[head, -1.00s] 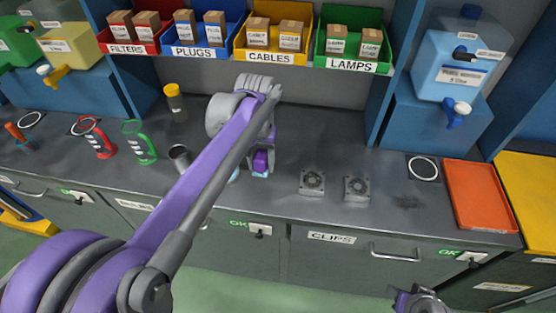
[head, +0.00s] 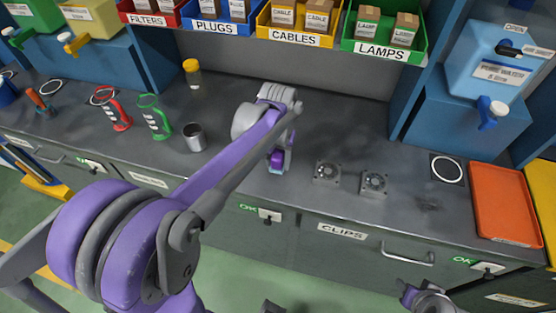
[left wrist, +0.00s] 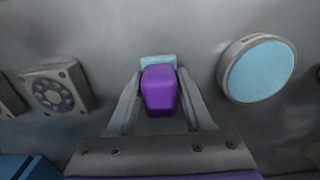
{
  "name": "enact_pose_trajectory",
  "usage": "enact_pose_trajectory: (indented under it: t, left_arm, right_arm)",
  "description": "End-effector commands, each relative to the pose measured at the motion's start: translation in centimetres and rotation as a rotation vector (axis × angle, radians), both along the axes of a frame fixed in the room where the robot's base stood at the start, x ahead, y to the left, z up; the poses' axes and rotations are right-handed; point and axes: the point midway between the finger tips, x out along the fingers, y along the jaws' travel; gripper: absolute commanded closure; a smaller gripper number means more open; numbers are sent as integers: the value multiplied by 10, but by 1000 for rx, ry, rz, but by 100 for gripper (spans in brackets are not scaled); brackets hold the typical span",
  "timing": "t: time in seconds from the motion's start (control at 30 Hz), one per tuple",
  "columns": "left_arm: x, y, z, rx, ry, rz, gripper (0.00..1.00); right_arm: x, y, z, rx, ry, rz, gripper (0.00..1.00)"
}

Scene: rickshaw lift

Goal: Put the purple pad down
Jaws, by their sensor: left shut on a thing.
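The purple pad (left wrist: 160,90) is between the two fingers of my left gripper (left wrist: 158,108) in the left wrist view, and the gripper is shut on it. A light blue piece (left wrist: 158,62) shows at the pad's far end. In the head view my left gripper (head: 279,160) is low over the grey counter (head: 240,215), left of two square fans, with the pad's light blue end near the surface. I cannot tell whether it touches. A purple and grey part of my right arm (head: 428,298) shows at the bottom edge; its fingers cannot be made out.
Two fans (head: 327,172) (head: 374,183) sit right of the pad. A round, light-blue-faced thing (left wrist: 258,70) lies beside it in the wrist view. A grey cup (head: 194,138) stands to the left. An orange tray (head: 503,205) lies far right. Counter behind the fans is clear.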

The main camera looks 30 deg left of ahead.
Motion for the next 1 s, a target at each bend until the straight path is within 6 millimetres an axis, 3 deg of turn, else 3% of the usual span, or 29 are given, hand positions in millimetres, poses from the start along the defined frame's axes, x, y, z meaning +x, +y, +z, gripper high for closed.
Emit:
enact_pose_trajectory:
  t: [0.33, 0.37, 0.5, 0.83, 1.0]
  left_arm:
    - [0, 0, -4, 0, 0, 0, 100]
    - [0, 0, -4, 0, 0, 0, 45]
    - [0, 0, -3, 0, 0, 0, 20]
    - [0, 0, 0, 0, 0, 0, 19]
    - [0, 0, 19, 0, 0, 0, 19]
  right_arm:
    - [-1, 0, -3, 0, 2, 0, 52]
    - [-1, 0, -3, 0, 2, 0, 52]
    - [-1, 0, -2, 0, 1, 0, 52]
    - [0, 0, 0, 0, 0, 0, 52]
    - [1, 0, 3, 0, -2, 0, 52]
